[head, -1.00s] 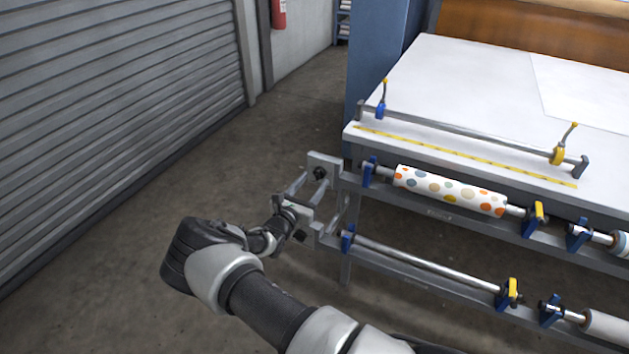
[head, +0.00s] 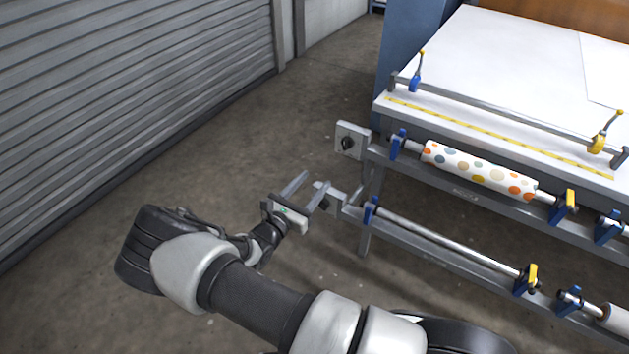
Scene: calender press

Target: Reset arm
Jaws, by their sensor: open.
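My gripper (head: 317,183) is open and empty. Its two parallel fingers point up and to the right, over the floor just left of the press frame. In this view the right finger overlaps the lower square end plate (head: 330,197) of the frame; I cannot tell whether they touch. My arm (head: 255,300) reaches in from the bottom of the picture. The upper square end plate (head: 352,140) with a dark knob stands a little above and right of the fingers.
A roll with coloured dots (head: 477,172) lies on the upper rail. A bare steel shaft (head: 450,246) lies on the lower one, between blue and yellow holders. The white table (head: 500,75) is behind. A grey shutter (head: 130,95) stands left; the floor (head: 240,150) between is clear.

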